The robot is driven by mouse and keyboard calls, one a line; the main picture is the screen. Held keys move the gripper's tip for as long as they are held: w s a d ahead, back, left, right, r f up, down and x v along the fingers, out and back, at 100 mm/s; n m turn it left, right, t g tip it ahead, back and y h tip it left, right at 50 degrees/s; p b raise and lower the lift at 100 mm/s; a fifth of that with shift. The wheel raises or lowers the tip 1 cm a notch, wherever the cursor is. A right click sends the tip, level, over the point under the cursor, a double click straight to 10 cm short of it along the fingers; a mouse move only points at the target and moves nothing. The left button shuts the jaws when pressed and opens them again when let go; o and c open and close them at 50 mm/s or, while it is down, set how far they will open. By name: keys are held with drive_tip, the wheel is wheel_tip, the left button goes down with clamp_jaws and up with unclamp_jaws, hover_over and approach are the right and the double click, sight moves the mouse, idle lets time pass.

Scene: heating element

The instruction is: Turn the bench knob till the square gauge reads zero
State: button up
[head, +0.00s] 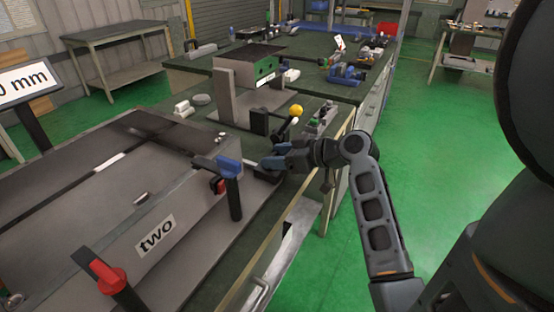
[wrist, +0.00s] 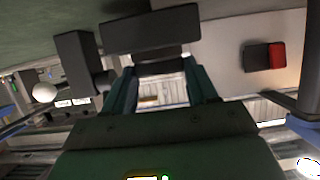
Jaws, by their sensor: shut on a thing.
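My gripper (head: 272,164) is low at the bench's edge, just right of the blue-topped lever. In the wrist view its two fingers (wrist: 163,77) reach to a dark block (wrist: 150,32) and are shut on it. The block looks like a knob or handle, but I cannot tell for certain that it is the bench knob. In the head view the gripper largely hides it. A white display (head: 22,84) at the left edge shows "0 mm", cut off by the frame, so any digits before the zero are hidden. I cannot make out a square gauge.
A grey machine (head: 75,205) labelled "two" fills the near left. A blue-topped lever (head: 234,190) and a red-topped lever (head: 108,280) stand along its front. A yellow ball (head: 296,110) sits beyond my gripper. The green floor (head: 425,150) at right is open.

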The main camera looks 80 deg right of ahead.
drive_tip(key=shift+d+n+y, duration=0.1)
drive_tip(key=shift+n+y, duration=0.5)
drive_tip(key=shift+y, duration=0.1)
drive_tip(key=o, duration=1.1)
drive_tip(key=shift+c, duration=0.2)
drive_tip(key=shift+s, duration=0.1)
drive_tip(key=v, duration=0.7)
drive_tip(key=shift+s+b, duration=0.35)
